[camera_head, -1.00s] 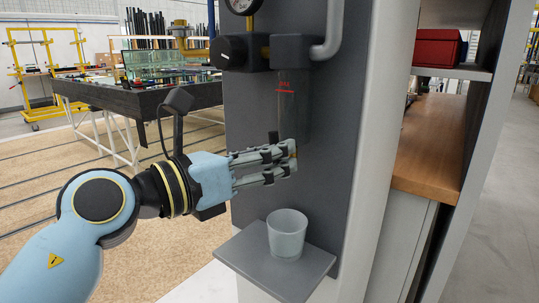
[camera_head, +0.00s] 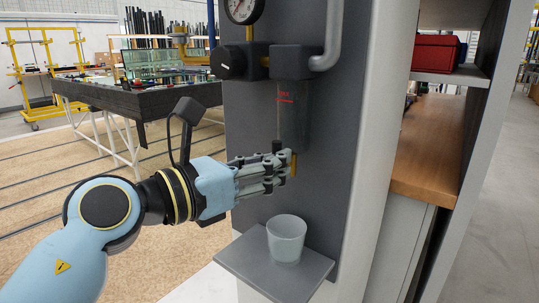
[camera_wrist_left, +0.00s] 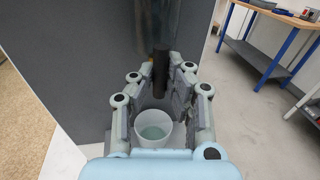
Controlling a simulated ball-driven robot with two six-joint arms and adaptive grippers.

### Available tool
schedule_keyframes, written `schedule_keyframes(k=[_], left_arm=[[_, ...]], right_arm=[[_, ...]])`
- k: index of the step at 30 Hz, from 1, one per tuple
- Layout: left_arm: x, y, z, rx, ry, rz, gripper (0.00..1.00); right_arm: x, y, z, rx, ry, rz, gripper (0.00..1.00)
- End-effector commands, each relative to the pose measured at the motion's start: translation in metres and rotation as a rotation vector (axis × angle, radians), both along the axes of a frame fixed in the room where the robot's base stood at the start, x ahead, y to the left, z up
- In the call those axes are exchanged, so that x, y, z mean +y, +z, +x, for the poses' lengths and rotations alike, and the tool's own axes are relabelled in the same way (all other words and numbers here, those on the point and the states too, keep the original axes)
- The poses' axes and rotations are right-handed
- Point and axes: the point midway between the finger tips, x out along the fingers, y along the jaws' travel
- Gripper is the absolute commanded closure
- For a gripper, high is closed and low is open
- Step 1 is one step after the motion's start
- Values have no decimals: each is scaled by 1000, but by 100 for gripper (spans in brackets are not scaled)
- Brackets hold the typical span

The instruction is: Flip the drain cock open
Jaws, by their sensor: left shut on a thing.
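The drain cock (camera_head: 294,164) is a small brass fitting under the clear filter bowl (camera_head: 293,120). It is mostly hidden by my fingers in the head view. In the left wrist view its dark lever (camera_wrist_left: 160,74) stands between the fingers, with a bit of brass beside it. My left gripper (camera_head: 284,164) reaches in from the left and is shut on the drain cock; the fingers also frame the lever in the left wrist view (camera_wrist_left: 166,76). I cannot tell the lever's exact angle. My right gripper is out of view.
A translucent cup (camera_head: 287,241) stands below on a small grey shelf (camera_head: 245,259); it holds some liquid in the wrist view. The grey panel (camera_head: 330,180) is close behind the fingers. A black knob (camera_head: 228,61) and a gauge (camera_head: 242,8) sit above.

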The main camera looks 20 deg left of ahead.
Motion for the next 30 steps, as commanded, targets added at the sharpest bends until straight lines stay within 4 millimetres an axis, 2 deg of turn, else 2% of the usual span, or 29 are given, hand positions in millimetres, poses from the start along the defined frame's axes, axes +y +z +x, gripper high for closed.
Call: schedule_keyframes(k=[9,10,16,25,30], left_arm=[[0,0,0,-13,1,31,100],[0,0,0,-13,1,31,87],[0,0,0,-12,0,29,63],[1,0,-3,-11,0,30,63],[14,-1,-23,-10,-1,35,63]], right_arm=[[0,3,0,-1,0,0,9],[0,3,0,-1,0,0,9],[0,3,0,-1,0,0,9],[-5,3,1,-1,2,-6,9],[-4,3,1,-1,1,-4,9]])
